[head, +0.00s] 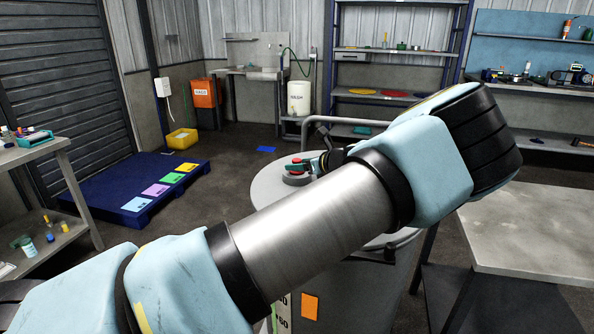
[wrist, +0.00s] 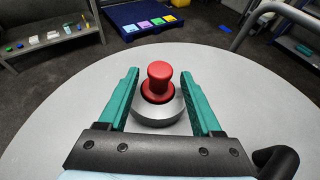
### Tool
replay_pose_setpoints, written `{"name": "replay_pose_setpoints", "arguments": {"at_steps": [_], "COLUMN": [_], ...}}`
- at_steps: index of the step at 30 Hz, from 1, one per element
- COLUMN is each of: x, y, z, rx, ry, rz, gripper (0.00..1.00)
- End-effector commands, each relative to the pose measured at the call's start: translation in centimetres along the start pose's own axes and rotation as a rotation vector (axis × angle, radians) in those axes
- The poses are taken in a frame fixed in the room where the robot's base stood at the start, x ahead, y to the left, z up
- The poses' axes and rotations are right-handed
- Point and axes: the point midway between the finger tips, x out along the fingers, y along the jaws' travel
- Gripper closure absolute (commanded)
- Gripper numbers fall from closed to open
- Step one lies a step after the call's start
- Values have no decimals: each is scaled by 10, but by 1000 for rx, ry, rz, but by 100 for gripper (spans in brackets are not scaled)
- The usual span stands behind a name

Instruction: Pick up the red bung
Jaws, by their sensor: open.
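The red bung (wrist: 159,78) sits upright in a round grey metal fitting (wrist: 159,108) on top of a wide grey drum lid (wrist: 75,110). In the head view the red bung (head: 299,161) shows small on the lid, partly beside my gripper. My gripper (wrist: 163,75) has two green fingers, one on each side of the bung. They are open and look apart from it in the wrist view. In the head view my gripper (head: 316,163) is small and largely hidden by my arm.
A grey metal table (head: 540,228) stands right of the drum. A curved grey rail (head: 345,121) rises behind the lid. A blue pallet (head: 135,200) with coloured squares lies on the floor at left. A shelf bench (head: 45,210) stands at far left.

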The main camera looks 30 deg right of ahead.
Motion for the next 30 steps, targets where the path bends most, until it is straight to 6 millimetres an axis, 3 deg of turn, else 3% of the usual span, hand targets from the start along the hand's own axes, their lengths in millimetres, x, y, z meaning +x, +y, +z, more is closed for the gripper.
{"name": "replay_pose_setpoints", "arguments": {"at_steps": [9,18,30], "x": [43,48,48], "y": [1,1,1], "z": [6,4,4], "rx": [1,-1,-1], "ry": [0,1,1], "rz": [2,1,1], "gripper": [34,34,78]}}
